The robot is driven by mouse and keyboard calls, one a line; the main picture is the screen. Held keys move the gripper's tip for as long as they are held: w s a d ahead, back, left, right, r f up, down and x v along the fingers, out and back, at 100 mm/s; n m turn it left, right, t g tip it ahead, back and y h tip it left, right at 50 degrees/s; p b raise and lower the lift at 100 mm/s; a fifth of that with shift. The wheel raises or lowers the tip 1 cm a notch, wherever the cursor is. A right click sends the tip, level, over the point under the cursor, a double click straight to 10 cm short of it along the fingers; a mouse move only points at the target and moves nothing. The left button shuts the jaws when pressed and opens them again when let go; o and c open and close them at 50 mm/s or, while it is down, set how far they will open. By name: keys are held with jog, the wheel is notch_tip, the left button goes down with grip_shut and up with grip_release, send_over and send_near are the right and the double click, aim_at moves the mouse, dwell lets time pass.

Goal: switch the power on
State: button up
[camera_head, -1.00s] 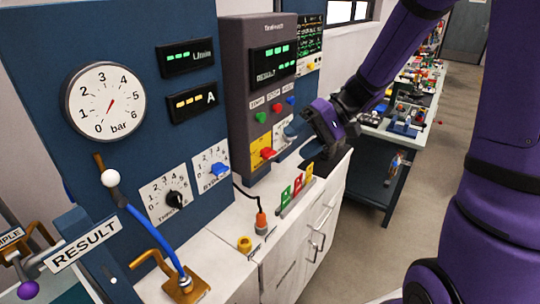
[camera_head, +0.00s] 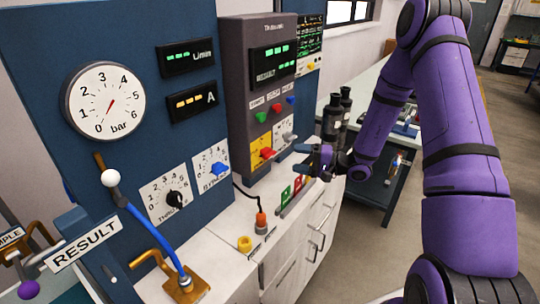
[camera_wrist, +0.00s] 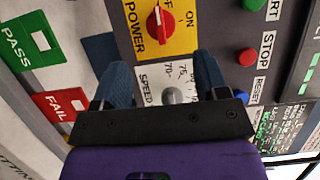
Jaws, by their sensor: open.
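The power switch (camera_head: 267,152) is a red knob on a yellow plate, low on the grey control unit. In the wrist view the red knob (camera_wrist: 160,25) sits at the top, with POWER, OFF and ON printed around it. I cannot tell its exact setting. My gripper (camera_head: 302,159) is open and empty, right of the switch and in front of the panel. In the wrist view my gripper's two fingers (camera_wrist: 163,75) are spread, with the power knob beyond the tips. The grey speed knob (camera_wrist: 172,95) shows between the fingers.
A green button (camera_head: 260,117), a red button (camera_head: 276,108) and a blue button (camera_head: 290,100) sit above the switch. Dark bottle-like objects (camera_head: 332,118) stand behind the gripper.

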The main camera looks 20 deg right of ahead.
aim_at(273, 155)
jog(key=x, duration=0.9)
jog(key=shift+w+a, duration=0.15)
jog(key=shift+a, duration=0.2)
jog(key=c, duration=0.9)
